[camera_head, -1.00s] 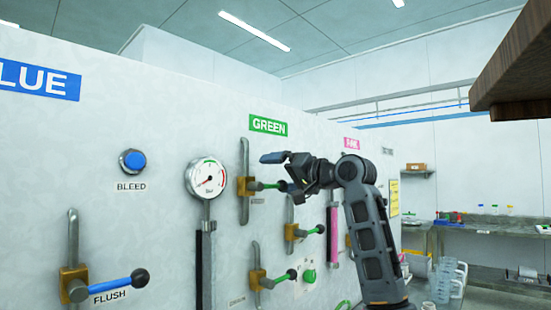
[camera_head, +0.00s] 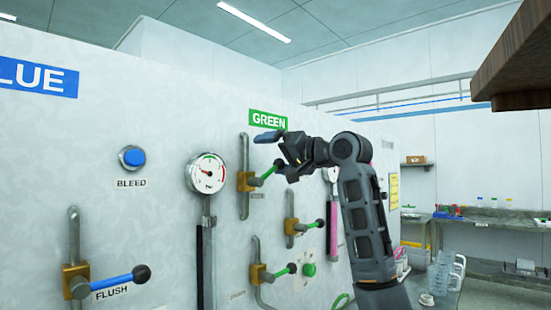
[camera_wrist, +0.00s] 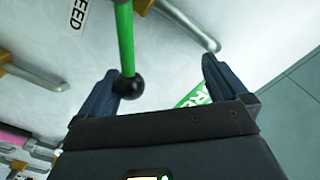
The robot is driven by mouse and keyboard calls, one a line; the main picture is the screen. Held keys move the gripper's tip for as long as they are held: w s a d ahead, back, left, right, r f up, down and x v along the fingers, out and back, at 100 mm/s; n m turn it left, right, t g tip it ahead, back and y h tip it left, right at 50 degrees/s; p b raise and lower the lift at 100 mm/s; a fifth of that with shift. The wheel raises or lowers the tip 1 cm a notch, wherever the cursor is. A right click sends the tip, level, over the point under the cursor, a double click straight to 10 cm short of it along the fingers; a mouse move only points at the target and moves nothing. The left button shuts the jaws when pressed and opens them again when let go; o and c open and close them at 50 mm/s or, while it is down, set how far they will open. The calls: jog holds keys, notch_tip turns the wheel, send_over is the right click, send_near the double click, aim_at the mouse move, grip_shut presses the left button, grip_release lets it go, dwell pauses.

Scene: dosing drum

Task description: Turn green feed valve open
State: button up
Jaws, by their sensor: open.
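The green feed valve's lever (camera_head: 265,175) comes out of a brass block (camera_head: 245,181) under the GREEN sign (camera_head: 268,120). It slants up to the right, and its black ball knob is partly behind my gripper (camera_head: 275,150). In the wrist view the green lever (camera_wrist: 125,35) and its black knob (camera_wrist: 130,87) lie between the fingers of my gripper (camera_wrist: 158,72), close to the left finger. The fingers are spread apart. I cannot tell whether the left finger touches the knob. The FEED label (camera_wrist: 78,14) is partly cut off.
Two more green levers sit below, a middle one (camera_head: 307,226) and a lower one (camera_head: 278,272). A pressure gauge (camera_head: 206,173) is to the left. The blue flush lever (camera_head: 110,283) is at the far left. A brown overhang (camera_head: 510,65) is at the upper right.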

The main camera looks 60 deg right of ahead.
aim_at(238, 145)
jog(key=shift+w+a+r, duration=0.25)
jog(key=shift+a+r, duration=0.65)
jog(key=shift+a, duration=0.4)
jog(key=shift+w+a+r, duration=0.15)
jog(key=shift+a+r, duration=0.05)
jog(key=shift+a, duration=0.3)
jog(key=shift+w+a+r, duration=0.1)
jog(key=shift+a+r, duration=0.05)
jog(key=shift+a, duration=0.3)
jog(key=shift+w+a, duration=0.15)
jog(key=shift+a, duration=0.4)
jog(key=shift+w+a, duration=0.15)
jog(key=shift+a, duration=0.4)
jog(key=shift+d+f, duration=0.1)
jog(key=shift+s+d+f, duration=0.15)
jog(key=shift+d+f, duration=0.2)
jog(key=shift+d, duration=0.1)
